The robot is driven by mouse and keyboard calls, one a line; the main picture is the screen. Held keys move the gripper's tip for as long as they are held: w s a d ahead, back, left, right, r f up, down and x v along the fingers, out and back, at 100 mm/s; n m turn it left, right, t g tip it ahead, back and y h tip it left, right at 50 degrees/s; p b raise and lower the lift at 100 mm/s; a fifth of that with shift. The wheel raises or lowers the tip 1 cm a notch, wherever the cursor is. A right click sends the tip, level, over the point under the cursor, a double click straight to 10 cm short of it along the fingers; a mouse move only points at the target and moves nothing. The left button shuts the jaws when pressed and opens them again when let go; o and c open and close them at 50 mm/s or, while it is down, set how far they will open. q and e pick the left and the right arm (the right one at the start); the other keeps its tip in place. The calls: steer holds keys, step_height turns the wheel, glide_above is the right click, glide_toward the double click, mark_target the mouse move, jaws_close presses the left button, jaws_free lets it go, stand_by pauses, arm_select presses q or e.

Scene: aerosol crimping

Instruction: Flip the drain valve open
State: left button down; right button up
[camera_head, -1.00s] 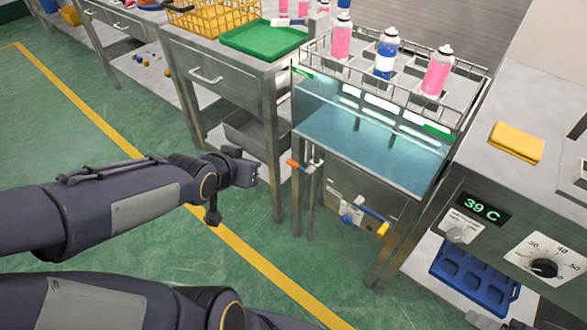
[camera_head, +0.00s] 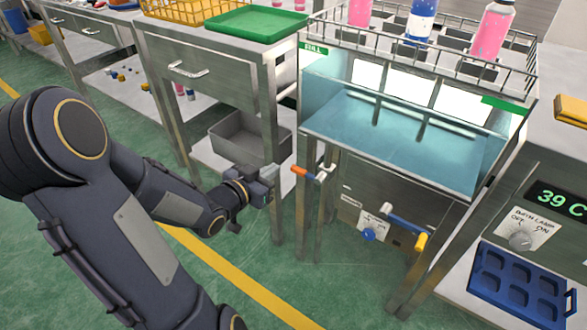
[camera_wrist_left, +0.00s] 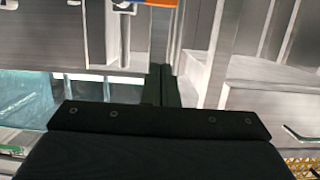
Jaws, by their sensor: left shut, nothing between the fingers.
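A water tank (camera_head: 375,135) on metal legs stands right of centre in the head view. An orange-handled lever (camera_head: 300,170) on a metal pipe is at its lower left corner; its orange end also shows at the top edge of the left wrist view (camera_wrist_left: 128,4). Lower on the tank's front are a round blue knob (camera_head: 369,234) and a blue bar with a yellow end (camera_head: 406,225). I cannot read which is the drain valve. My left gripper (camera_head: 270,177) is shut and empty, just left of the orange lever, apparently apart from it. My right gripper is out of view.
A steel bench with a green tray (camera_head: 255,24) and a grey bin (camera_head: 240,135) on its lower shelf stands left of the tank. Pink (camera_head: 492,32) and blue cans stand in the wire rack above. A blue tray (camera_head: 515,285) is at lower right.

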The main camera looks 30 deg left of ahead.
arm_select(q)
steer(key=b, duration=0.4)
glide_above(300, 163)
steer(key=s, duration=0.4)
step_height(300, 163, down, 3)
steer(key=shift+r, duration=0.15)
steer(key=f, duration=0.1)
steer(key=f+b, duration=0.1)
steer(key=shift+w+f, duration=0.2)
steer(key=shift+f, duration=0.1)
steer(key=shift+f+b, duration=0.3)
steer(key=shift+f, duration=0.3)
steer(key=shift+a, duration=0.1)
